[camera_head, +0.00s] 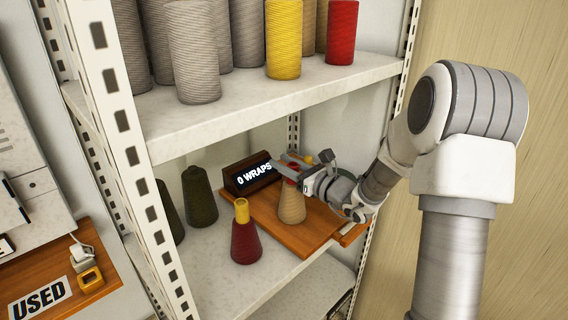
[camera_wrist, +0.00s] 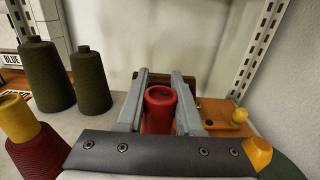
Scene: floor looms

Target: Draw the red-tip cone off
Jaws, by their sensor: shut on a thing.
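The red-tip cone (camera_head: 292,203) has a tan wound body and stands upright on a wooden board (camera_head: 265,213) on the lower shelf. My gripper (camera_head: 289,168) reaches in from the right and is shut on the cone's red tip. In the wrist view the red tip (camera_wrist: 159,108) sits between the two grey fingers of my gripper (camera_wrist: 158,82). The tan body is hidden there. I cannot tell whether the cone's base touches the board.
A dark display reading "0 WRAPS" (camera_head: 251,176) stands at the board's back left. A dark red cone with a yellow tip (camera_head: 245,243) stands front left. Dark green cones (camera_head: 199,197) stand further left. The upper shelf (camera_head: 270,101), holding several spools, hangs above. A white post (camera_head: 120,130) stands left.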

